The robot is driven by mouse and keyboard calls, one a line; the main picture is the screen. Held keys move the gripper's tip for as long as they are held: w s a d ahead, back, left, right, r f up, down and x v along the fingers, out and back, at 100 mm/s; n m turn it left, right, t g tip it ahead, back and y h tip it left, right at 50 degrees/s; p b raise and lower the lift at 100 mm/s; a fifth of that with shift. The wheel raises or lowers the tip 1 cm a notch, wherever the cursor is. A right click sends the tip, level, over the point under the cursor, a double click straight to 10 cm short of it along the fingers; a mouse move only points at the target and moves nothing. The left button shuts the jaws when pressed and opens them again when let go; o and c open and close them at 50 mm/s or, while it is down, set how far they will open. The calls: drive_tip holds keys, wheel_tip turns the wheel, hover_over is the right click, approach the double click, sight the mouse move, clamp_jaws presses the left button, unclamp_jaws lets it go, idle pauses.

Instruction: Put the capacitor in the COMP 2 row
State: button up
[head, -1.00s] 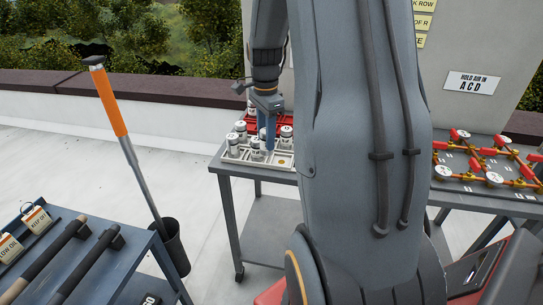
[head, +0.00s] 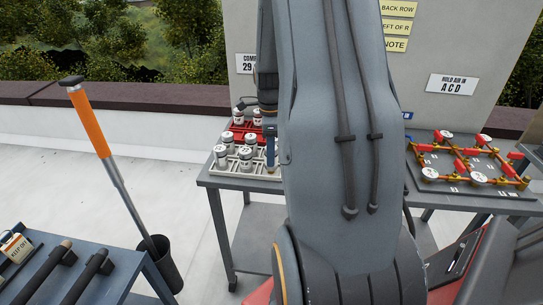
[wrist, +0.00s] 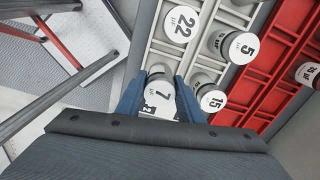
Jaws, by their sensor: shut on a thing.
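My gripper (wrist: 160,90) is shut on a white cylindrical capacitor (wrist: 163,98) marked 7 in the wrist view. Its blue fingers lie on either side of the can. Whether the can is clear of the tray I cannot tell. Other capacitors stand in the tray: 22 (wrist: 182,22), 5 (wrist: 240,47) and 15 (wrist: 210,99). The tray has a white part (wrist: 158,57) and red parts (wrist: 257,88). In the head view my gripper (head: 270,158) is at the tray's right side, partly hidden by my arm. Several capacitors (head: 245,153) stand left of it. No COMP 2 row label is readable.
A wall sign begins "COM" over 29 (head: 245,63), partly hidden. A valve manifold (head: 470,160) lies on the right bench. An orange-handled tool (head: 92,120) stands front left.

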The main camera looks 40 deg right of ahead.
drive_tip(key=shift+f, duration=0.9)
drive_tip(key=shift+f, duration=0.1)
drive_tip(key=o, duration=1.1)
